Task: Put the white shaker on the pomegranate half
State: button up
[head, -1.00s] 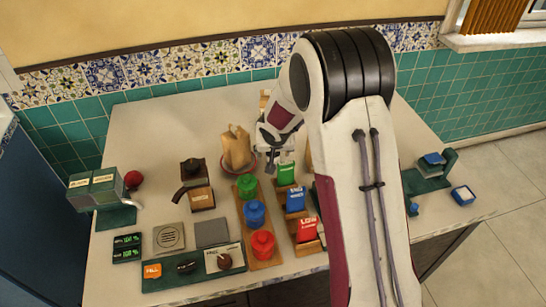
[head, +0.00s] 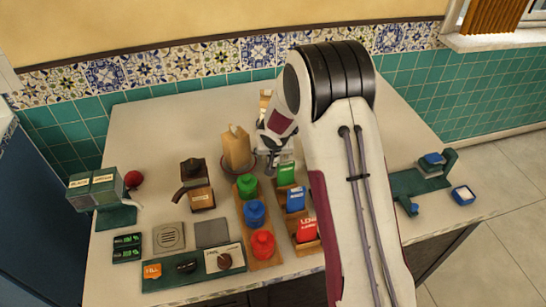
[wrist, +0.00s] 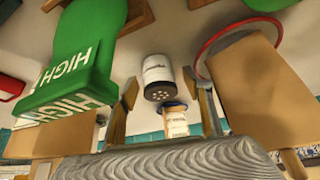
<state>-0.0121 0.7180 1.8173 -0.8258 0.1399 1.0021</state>
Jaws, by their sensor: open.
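The white shaker (wrist: 157,75), with a dark-holed end facing the camera, shows in the wrist view between and beyond my two fingers. My gripper (wrist: 163,105) is open, with one finger on each side of the shaker's line, and I cannot tell whether either touches it. In the head view my gripper (head: 271,158) is low over the counter, right of the paper bag, and the arm hides most of that spot. A round red thing (head: 133,179) is at the left beside the grey dispenser; I cannot tell whether it is the pomegranate half.
The paper bag (head: 236,148) stands in a red-rimmed dish close left of my gripper. A green HIGH box (wrist: 75,75) is close on the other side. A labelled jar (wrist: 175,121) is beyond the shaker. Green, blue and red canisters (head: 255,214) stand in front. The back-left counter is clear.

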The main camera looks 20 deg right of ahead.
jog(key=c, duration=1.3)
jog(key=shift+c, duration=0.2)
jog(key=shift+r, duration=0.2)
jog(key=shift+r, duration=4.85)
